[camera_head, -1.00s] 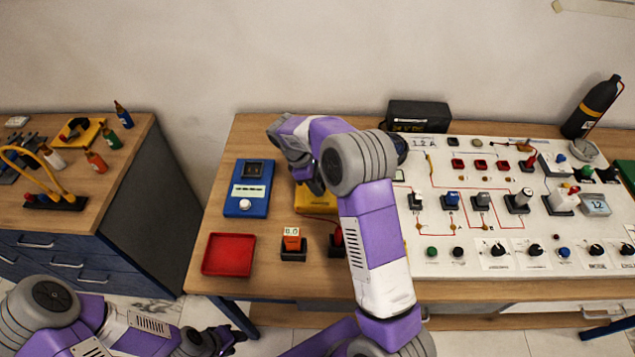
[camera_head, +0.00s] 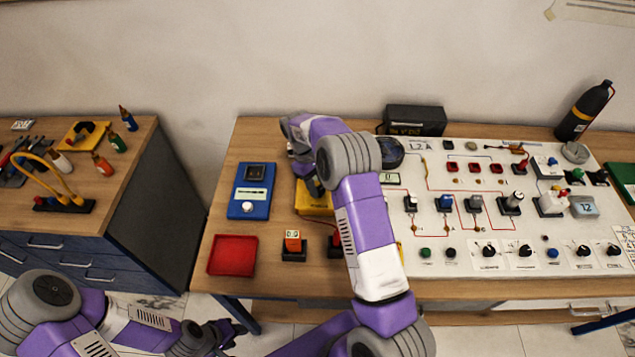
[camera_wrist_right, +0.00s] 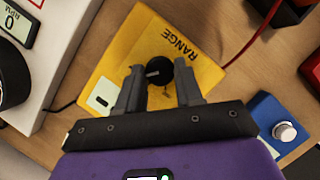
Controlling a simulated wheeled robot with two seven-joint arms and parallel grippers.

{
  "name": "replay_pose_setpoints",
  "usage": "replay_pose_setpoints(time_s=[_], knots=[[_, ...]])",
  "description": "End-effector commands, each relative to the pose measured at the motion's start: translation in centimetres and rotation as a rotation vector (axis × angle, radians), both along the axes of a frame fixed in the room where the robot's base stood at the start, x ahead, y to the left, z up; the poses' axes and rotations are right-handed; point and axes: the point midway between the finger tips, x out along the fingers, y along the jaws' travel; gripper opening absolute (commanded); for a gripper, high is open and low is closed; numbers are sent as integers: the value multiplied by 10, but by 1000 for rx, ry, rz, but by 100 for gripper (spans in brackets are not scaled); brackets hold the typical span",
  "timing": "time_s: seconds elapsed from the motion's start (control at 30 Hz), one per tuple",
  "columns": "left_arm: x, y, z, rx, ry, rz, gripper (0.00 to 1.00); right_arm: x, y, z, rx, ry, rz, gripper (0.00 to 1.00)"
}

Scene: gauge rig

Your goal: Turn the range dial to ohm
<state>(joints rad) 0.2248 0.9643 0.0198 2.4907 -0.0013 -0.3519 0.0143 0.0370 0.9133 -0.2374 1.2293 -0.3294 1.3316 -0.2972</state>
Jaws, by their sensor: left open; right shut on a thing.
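The yellow multimeter (camera_wrist_right: 127,52) lies on the wooden table, marked RANGE, with a small white display near one edge. Its black range dial (camera_wrist_right: 159,71) has a light pointer mark, lying nearly crosswise in the right wrist view. My right gripper (camera_wrist_right: 160,76) is shut on the dial from above, one finger on each side. In the head view my right arm hides much of the yellow multimeter (camera_head: 315,205), and the dial is not visible there. The position labels around the dial are too small to read. My left gripper (camera_head: 232,331) is open and empty, low in front of the table.
A blue meter box (camera_head: 251,191) stands left of the yellow multimeter, with a red tray (camera_head: 233,255) in front. A white circuit panel (camera_head: 470,225) fills the right side. A red lead runs from the multimeter.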

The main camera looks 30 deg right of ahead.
Motion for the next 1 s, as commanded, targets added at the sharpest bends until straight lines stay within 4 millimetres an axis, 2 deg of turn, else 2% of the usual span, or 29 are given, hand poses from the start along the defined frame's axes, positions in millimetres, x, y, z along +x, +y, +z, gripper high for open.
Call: replay_pose_setpoints(time_s=[0.4,0.97,1.0], knots=[[0,0,8,0,0,0,43,1,-2,0,0,-2,-205,5],[0,0,8,0,0,0,43,1,-2,0,0,-3,-239,5],[0,0,8,0,0,0,43,1,-2,0,0,-3,-239,37]])
